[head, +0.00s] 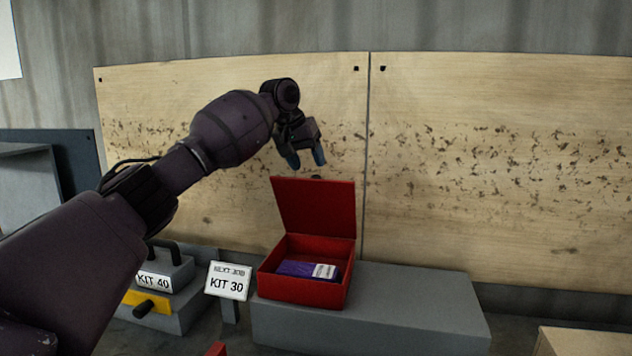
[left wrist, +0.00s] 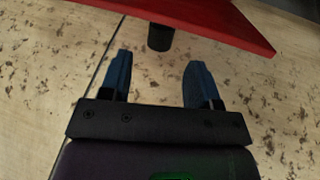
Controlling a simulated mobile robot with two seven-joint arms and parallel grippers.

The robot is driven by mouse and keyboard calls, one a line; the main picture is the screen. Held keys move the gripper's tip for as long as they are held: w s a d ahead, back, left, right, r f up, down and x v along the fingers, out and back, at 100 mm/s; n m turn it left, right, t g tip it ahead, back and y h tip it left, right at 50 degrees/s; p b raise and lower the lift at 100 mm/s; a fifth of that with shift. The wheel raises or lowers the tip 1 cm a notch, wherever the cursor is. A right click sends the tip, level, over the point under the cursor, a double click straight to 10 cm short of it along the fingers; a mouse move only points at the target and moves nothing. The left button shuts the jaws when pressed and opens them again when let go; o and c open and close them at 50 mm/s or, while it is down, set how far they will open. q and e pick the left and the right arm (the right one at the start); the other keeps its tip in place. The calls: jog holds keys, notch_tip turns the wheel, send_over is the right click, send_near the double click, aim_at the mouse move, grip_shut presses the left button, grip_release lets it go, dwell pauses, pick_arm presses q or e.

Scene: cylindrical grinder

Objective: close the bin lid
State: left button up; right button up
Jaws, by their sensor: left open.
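The red bin (head: 302,284) stands on a grey block, and a purple box with a white label (head: 309,269) lies inside it. Its red lid (head: 315,207) is raised, standing up from the bin's back edge and leaning slightly back. My left gripper (head: 305,160) is open and empty, just above the lid's top edge in the head view. In the left wrist view the gripper (left wrist: 161,80) shows its two blue fingers apart, with the red lid (left wrist: 205,18) beyond the fingertips. A dark knob (left wrist: 159,37) shows next to the lid there. I cannot tell whether anything touches. My right gripper is not seen.
The grey block (head: 400,310) has free room right of the bin. A KIT 30 sign (head: 228,281) stands left of the bin, and a KIT 40 case (head: 163,270) is farther left. Speckled wooden panels (head: 480,150) stand behind.

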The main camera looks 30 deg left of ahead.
aim_at(314, 176)
pick_arm(q)
jog(key=b+x, duration=0.1)
jog(key=x, duration=0.4)
jog(key=shift+w+f, duration=0.2)
jog(key=shift+f, duration=0.1)
grip_shut()
